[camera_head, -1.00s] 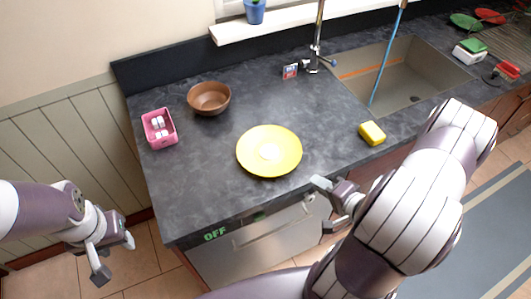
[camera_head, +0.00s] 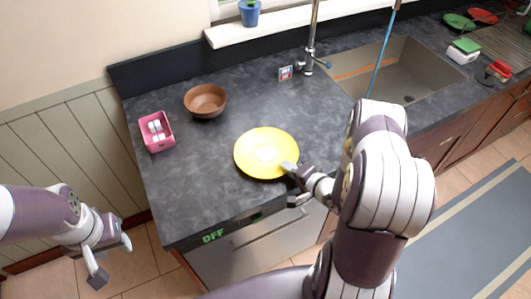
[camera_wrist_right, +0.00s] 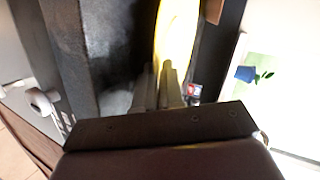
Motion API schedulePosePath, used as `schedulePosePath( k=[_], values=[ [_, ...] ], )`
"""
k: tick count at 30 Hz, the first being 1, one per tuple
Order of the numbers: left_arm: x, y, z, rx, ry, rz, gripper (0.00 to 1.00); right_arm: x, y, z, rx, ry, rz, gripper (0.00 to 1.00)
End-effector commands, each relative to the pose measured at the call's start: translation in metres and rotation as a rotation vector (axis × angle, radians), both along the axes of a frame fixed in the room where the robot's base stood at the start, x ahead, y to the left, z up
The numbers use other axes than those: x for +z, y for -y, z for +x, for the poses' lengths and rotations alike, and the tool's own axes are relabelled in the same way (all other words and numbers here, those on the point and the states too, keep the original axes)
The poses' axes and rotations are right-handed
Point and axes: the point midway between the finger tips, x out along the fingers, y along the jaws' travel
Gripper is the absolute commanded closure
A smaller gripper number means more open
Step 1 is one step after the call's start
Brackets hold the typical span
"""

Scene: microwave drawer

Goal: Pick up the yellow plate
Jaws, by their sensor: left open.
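The yellow plate (camera_head: 262,146) lies on the dark countertop near its front edge. My right gripper (camera_head: 291,184) is at the plate's lower right rim, with one fingertip overlapping the rim in the head view. In the right wrist view the plate (camera_wrist_right: 176,35) shows as a yellow strip just beyond the two fingers (camera_wrist_right: 158,85). The fingers look close together there, and whether they touch or grip the rim is unclear. My left gripper (camera_head: 112,262) is open and empty, off the counter's left side.
A brown bowl (camera_head: 205,102) and a pink basket (camera_head: 156,132) with white items stand left of the plate. The sink (camera_head: 400,75) and faucet (camera_head: 312,40) are behind and right. My right arm covers the counter's front right.

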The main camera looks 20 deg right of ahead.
Motion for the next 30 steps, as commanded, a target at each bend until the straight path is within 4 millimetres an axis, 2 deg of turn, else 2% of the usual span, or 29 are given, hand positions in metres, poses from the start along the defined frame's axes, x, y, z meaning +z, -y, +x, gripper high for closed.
schedulePosePath(
  k=[13,17,21,30],
  values=[
    [0.0,0.0,0.0,0.0,0.0,0.0,0.56,0.004,0.001,0.0,0.0,0.002,-0.002,1.0],
    [0.0,0.0,0.0,0.0,0.0,0.0,0.56,0.018,0.001,0.001,0.001,0.003,-0.003,1.0],
    [-0.001,0.0,0.0,0.0,0.0,0.0,0.56,0.045,0.002,0.001,-0.001,0.006,-0.004,1.0],
    [-0.01,0.0,0.0,0.0,0.0,0.0,0.56,0.083,0.074,-0.003,-0.005,0.003,-0.005,1.0]
  ],
)
